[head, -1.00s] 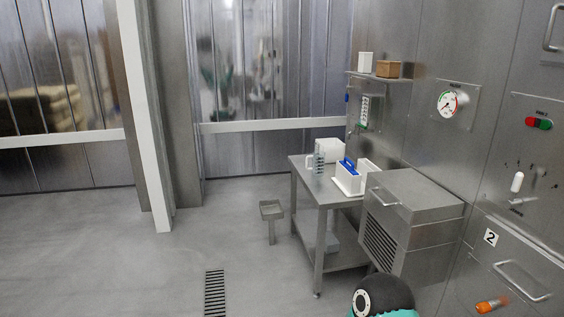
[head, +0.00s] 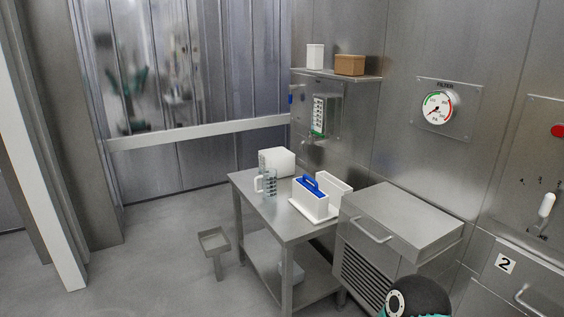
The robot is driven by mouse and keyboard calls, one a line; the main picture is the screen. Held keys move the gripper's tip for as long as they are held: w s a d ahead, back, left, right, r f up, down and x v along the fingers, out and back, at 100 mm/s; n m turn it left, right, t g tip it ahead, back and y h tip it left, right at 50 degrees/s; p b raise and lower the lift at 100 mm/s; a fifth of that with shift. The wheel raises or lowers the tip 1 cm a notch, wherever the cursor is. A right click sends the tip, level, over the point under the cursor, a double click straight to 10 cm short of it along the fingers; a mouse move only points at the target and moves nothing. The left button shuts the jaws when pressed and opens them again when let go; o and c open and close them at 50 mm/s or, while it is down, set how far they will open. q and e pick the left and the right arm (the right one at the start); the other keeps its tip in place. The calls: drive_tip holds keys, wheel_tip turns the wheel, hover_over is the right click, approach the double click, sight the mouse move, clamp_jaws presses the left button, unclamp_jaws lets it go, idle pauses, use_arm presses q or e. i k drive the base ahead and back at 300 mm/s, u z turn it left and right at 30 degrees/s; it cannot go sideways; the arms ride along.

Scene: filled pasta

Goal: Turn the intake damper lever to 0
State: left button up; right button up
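A white lever (head: 546,206) shows on the steel wall panel at the right edge of the head view. It stands nearly upright, leaning slightly right. Small scale marks sit above it, too small to read surely, and a partly cut label is below it. The panel's right side is outside the view. Neither of my grippers is in view. Only a rounded black and teal part of my own arm shows at the bottom right, well below the lever.
A steel table (head: 251,197) holds a measuring jug (head: 270,182) and a white caddy (head: 310,206) with a blue handle. A steel cabinet (head: 402,222) stands beside it, below the filter gauge (head: 437,107). A small pedestal tray (head: 214,242) stands on the floor. Floor at the left is open.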

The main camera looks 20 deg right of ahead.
sight(548, 203)
drive_tip(key=z, duration=0.5)
drive_tip(key=i, duration=1.05)
drive_tip(key=z, duration=1)
drive_tip(key=i, duration=0.2)
drive_tip(key=u, duration=0.05)
drive_tip(key=k, duration=0.75)
drive_tip(key=z, duration=0.2)
drive_tip(key=i, duration=0.8)
drive_tip(key=u, duration=0.1)
